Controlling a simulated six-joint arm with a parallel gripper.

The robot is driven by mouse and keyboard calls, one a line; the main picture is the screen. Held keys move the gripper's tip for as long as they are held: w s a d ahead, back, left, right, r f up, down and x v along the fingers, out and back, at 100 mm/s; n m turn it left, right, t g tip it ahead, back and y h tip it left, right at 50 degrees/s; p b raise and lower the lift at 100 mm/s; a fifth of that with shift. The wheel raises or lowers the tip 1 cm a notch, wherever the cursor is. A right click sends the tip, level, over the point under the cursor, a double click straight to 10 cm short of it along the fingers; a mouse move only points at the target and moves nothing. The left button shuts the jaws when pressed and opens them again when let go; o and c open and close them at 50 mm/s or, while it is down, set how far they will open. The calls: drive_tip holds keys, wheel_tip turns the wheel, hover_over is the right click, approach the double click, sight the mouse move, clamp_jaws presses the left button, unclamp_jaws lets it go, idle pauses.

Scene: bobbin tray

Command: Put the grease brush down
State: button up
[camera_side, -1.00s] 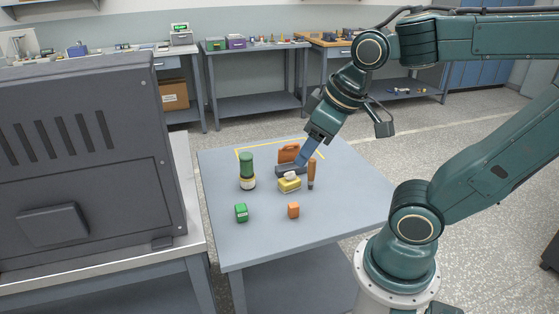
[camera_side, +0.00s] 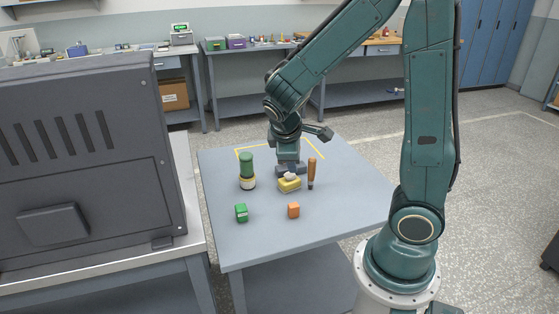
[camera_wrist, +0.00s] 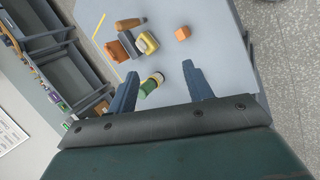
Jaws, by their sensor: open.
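The grease brush (camera_side: 312,172), with an orange-brown handle and a dark lower end, is on the grey table at the right of the group. It also shows in the wrist view (camera_wrist: 130,23). My gripper (camera_side: 289,168) is open, with empty space between its fingers. In the side view it is left of the brush and apart from it, over or behind the dark block and yellow item. In the wrist view its two fingers (camera_wrist: 162,76) are spread, with a green bottle seen beyond the gap. I cannot tell whether the brush lies or stands.
A yellow item (camera_side: 289,184), a dark block (camera_wrist: 128,42) and an orange item (camera_wrist: 117,51) sit close together. A green cube (camera_side: 241,212) and an orange cube (camera_side: 293,210) are nearer; the table's front right is clear.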

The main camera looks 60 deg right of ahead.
drive_tip(key=w+d+f+n+g+h, duration=0.1)
drive_tip(key=d+f+n+g+h, duration=0.1)
drive_tip(key=d+f+n+h, duration=0.3)
drive_tip(key=n+h, duration=0.3)
drive_tip(key=n, duration=0.6)
approach(311, 164)
drive_tip(key=shift+s+a+r+t, duration=0.15)
drive_tip(key=shift+a+r+t, duration=0.05)
drive_tip(key=shift+a, duration=0.35)
drive_tip(key=shift+s+a+r+t, duration=0.15)
drive_tip(key=shift+a+t, duration=0.05)
drive_tip(key=shift+a, duration=0.4)
drive_tip(key=shift+d, duration=0.15)
drive_tip(key=shift+x, duration=4.2)
drive_tip(key=shift+x, duration=2.6)
drive_tip(key=shift+w, duration=0.1)
drive_tip(key=shift+c, duration=0.4)
clamp_jaws()
